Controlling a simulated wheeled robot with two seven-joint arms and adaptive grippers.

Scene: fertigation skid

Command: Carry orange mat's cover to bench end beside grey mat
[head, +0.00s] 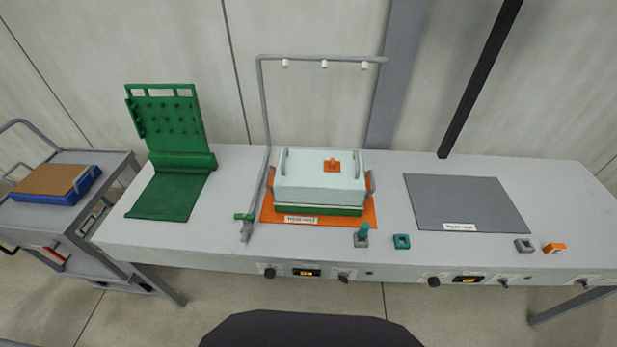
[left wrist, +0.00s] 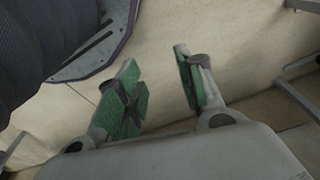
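The orange mat (head: 366,217) lies on the bench left of centre, with a label on its front edge. On it stands a green tray (head: 345,211) under a pale mint box-like cover (head: 320,187). The cover has grey handles at its sides and a small orange piece (head: 332,165) on top. The grey mat (head: 463,196) lies flat and bare further right. The bench end (head: 570,190) beyond it is clear at the back. My left gripper (left wrist: 160,92) is open and empty in the left wrist view, over the floor. Neither gripper shows in the head view.
A grey pipe frame with nozzles (head: 264,130) rises left of the cover and reaches over it. A green rack and mat (head: 172,190) stand at the left. Small teal, grey and orange blocks (head: 554,248) sit along the front. A cart (head: 100,210) stands left.

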